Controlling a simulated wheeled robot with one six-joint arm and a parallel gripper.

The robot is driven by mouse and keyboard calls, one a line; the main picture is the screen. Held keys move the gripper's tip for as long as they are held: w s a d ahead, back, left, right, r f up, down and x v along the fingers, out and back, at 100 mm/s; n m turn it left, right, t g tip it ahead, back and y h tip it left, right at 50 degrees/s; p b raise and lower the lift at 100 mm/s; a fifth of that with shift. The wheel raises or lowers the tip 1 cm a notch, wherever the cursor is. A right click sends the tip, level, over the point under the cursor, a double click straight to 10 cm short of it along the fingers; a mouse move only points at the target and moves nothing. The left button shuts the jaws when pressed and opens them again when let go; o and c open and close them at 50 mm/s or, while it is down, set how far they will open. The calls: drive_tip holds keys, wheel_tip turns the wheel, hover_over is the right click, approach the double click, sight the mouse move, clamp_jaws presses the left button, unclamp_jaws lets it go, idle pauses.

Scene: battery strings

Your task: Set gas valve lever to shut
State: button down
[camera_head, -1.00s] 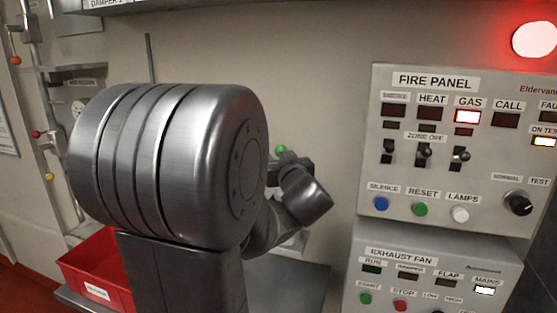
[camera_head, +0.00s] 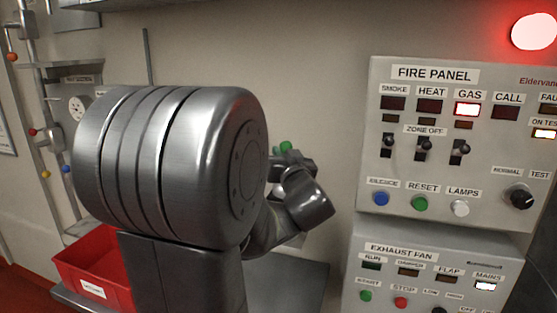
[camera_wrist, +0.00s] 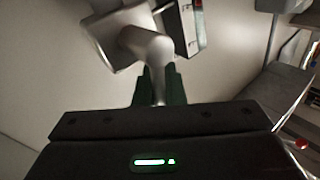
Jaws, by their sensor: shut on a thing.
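In the wrist view my gripper (camera_wrist: 160,88) has its dark green fingers closed around a narrow pale grey metal part. This appears to be the gas valve lever (camera_wrist: 157,78); no label for it is readable. It joins a rounded, bent grey metal piece just beyond the fingertips.
The fire panel (camera_head: 480,75), its GAS lamp lit, is on the right wall above the exhaust fan panel (camera_head: 445,256). A red bin (camera_head: 97,263) stands at lower left. Pipes with coloured balls run along the far left. A red lamp (camera_head: 535,32) glows at upper right.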

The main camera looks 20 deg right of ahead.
drive_tip(key=m+b, duration=0.1)
drive_tip(key=m+t+b, duration=0.1)
drive_tip(key=m+b, duration=0.1)
drive_tip(key=shift+s+d+f+h, duration=0.3)
drive_tip(key=shift+d+h, duration=0.1)
drive_tip(key=shift+s+d+m+t+h+b, duration=0.15)
drive_tip(key=shift+m+t+h+b, duration=0.2)
drive_tip(key=shift+m+b, duration=0.2)
drive_tip(key=shift+s+d+m+t+h+b, duration=0.15)
drive_tip(key=shift+m+t+h+b, duration=0.15)
drive_tip(key=shift+m+b, duration=0.25)
drive_tip(key=shift+w+r, duration=0.1)
drive_tip(key=c, duration=1.5)
unclamp_jaws()
drive_tip(key=shift+r, duration=0.1)
